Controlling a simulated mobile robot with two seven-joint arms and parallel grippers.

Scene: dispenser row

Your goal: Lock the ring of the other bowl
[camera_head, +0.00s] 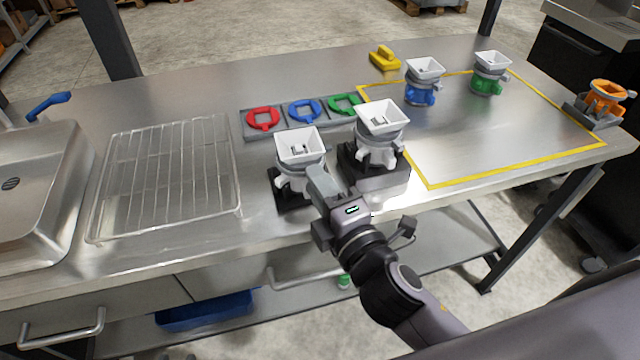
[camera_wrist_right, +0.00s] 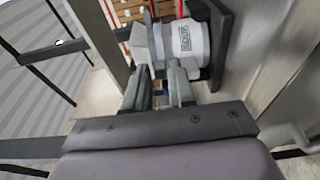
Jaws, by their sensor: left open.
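Two white square-hopper dispensers with pale grey ring collars stand upright on dark stands in the head view: a left one (camera_head: 300,150) and a right one (camera_head: 380,120). My right gripper (camera_head: 322,183) is at the front right of the left dispenser's collar and hides part of it. In the right wrist view a dispenser collar (camera_wrist_right: 188,40) with a sideways label is close ahead. The two fingers (camera_wrist_right: 158,92) lie against or just beside its grey tab with a narrow gap between them. Whether they grip it I cannot tell. My left gripper is not in view.
A rack of red, blue and green ring shapes (camera_head: 305,112) lies behind. A blue-based dispenser (camera_head: 422,92) and a green-based one (camera_head: 488,82) stand in the yellow outline. An orange one (camera_head: 606,98) stands far right. A wire rack (camera_head: 168,175) and sink are left.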

